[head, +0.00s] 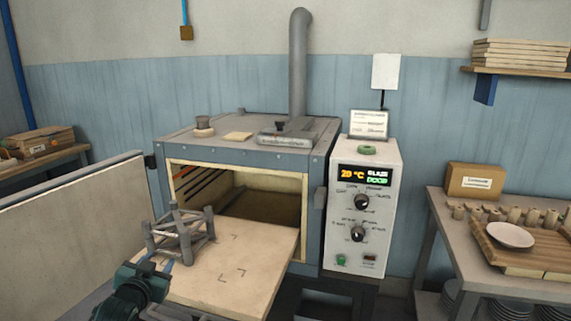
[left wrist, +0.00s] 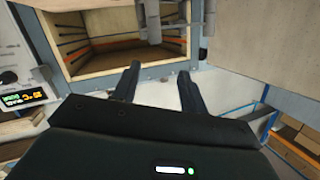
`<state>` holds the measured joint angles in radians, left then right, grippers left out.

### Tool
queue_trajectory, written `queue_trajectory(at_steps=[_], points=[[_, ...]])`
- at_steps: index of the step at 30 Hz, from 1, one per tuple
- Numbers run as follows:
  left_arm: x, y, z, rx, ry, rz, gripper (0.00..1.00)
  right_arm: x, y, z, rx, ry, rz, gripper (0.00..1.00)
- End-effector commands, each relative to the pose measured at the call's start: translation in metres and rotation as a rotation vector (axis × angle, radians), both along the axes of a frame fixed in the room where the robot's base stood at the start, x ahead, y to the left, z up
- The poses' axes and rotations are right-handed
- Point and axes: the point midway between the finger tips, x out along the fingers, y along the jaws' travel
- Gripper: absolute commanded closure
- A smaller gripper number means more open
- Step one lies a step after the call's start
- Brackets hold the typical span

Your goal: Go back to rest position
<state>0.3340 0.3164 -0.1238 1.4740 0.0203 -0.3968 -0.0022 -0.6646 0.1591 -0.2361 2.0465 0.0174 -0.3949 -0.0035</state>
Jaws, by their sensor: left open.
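My left gripper (head: 158,265) is at the lower left in the head view, by the front left of the pulled-out shelf. In the left wrist view its two dark fingers (left wrist: 160,88) stand apart with nothing between them. Part of the rack (left wrist: 152,22) also shows in the left wrist view, apart from the fingers. My right gripper is not in view.
The kiln (head: 245,150) is open, its door (head: 70,215) swung out left. A control box (head: 362,205) stands right of it, reading 20 °C. A table (head: 440,225) at right holds a white plate (head: 510,235) on a wooden board. The shelf's right part is clear.

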Motion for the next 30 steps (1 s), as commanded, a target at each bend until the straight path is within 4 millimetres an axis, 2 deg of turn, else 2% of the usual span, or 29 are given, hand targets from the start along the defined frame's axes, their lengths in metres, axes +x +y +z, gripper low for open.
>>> queue_trajectory(at_steps=[1,5,8,9,13,15,18,21,23,30], points=[[-0.017,-0.013,-0.024,-0.008,0.033,-0.021,0.57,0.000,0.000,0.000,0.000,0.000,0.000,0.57],[-0.069,-0.047,-0.077,-0.037,0.115,-0.073,0.57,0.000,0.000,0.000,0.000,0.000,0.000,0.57],[-0.124,-0.077,-0.117,-0.076,0.191,-0.115,0.57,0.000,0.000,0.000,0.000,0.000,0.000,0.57],[-0.149,-0.090,-0.132,-0.094,0.222,-0.132,0.57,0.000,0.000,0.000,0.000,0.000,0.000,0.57],[-0.230,-0.125,-0.164,-0.165,0.321,-0.172,0.57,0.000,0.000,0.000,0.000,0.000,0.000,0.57],[-0.267,-0.140,-0.172,-0.201,0.366,-0.184,0.57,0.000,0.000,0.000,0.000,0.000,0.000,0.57],[-0.308,-0.155,-0.176,-0.245,0.415,-0.191,0.57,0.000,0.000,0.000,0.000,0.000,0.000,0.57],[-0.334,-0.163,-0.177,-0.273,0.446,-0.194,0.57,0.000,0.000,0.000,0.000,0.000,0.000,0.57],[-0.342,-0.166,-0.177,-0.282,0.456,-0.195,0.57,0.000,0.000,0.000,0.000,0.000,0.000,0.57],[-0.347,-0.168,-0.177,-0.288,0.463,-0.195,0.57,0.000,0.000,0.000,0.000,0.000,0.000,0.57]])
